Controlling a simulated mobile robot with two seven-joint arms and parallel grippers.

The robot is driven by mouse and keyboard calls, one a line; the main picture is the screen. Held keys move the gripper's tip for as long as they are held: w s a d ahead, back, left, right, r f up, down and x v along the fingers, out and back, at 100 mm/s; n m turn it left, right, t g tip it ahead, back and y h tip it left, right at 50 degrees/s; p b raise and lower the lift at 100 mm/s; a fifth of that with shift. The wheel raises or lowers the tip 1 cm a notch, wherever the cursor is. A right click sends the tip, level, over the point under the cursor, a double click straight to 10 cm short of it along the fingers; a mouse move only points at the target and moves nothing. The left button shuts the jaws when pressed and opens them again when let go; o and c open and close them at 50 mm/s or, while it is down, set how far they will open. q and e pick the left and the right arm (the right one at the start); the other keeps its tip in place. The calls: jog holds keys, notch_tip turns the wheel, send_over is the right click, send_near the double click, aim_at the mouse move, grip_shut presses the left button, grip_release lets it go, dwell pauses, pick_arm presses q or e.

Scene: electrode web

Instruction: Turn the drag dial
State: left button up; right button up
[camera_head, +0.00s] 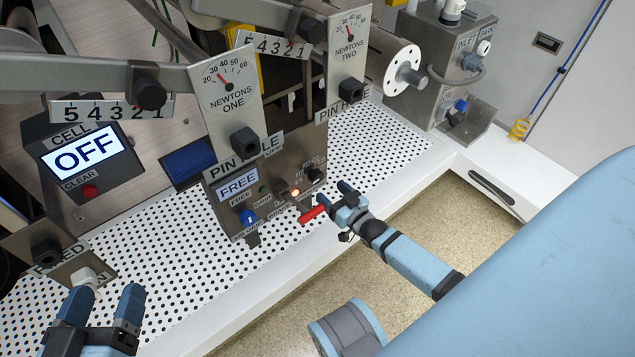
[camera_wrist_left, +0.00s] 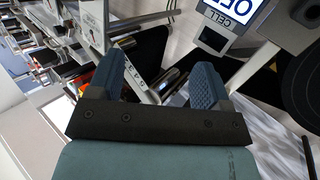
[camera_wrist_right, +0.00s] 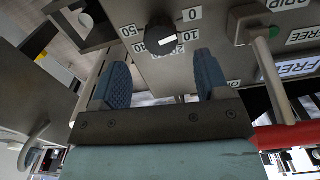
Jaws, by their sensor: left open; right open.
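The numbered dial, a black knob with a white mark, shows in the right wrist view (camera_wrist_right: 160,38), ringed by labels from 0 to 50. A black knob (camera_head: 315,174) at the panel's right side in the head view looks like this dial; its name is too small to read. My right gripper (camera_head: 336,193) is open and empty, just in front of the panel, its fingers (camera_wrist_right: 160,72) apart and short of the knob. Contact is not visible. My left gripper (camera_head: 105,298) is open and empty at the lower left; its parted fingers show in the left wrist view (camera_wrist_left: 150,80).
A red-handled lever (camera_head: 312,214) sticks out beside my right gripper. The panel also bears a lit FREE display (camera_head: 238,185), a blue knob (camera_head: 248,217) and an orange lamp (camera_head: 295,193). A CELL box (camera_head: 84,155) reads OFF. The perforated white deck (camera_head: 190,270) is clear in front.

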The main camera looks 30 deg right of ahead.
aim_at(318, 180)
jog(key=w+b, duration=0.1)
jog(key=w, duration=0.2)
jog(key=w+b, duration=0.1)
jog(key=w, duration=0.1)
jog(key=shift+w+a+f, duration=0.1)
jog(key=shift+w+a, duration=0.1)
jog(key=shift+w, duration=0.65)
pick_arm(q)
jog(key=shift+w+a+r+m+t+h, duration=0.15)
jog(key=shift+w+a+m+t+h, duration=0.25)
jog(key=shift+w+m, duration=0.4)
jog(key=shift+s, duration=0.15)
pick_arm(e)
jog(key=c, duration=0.9)
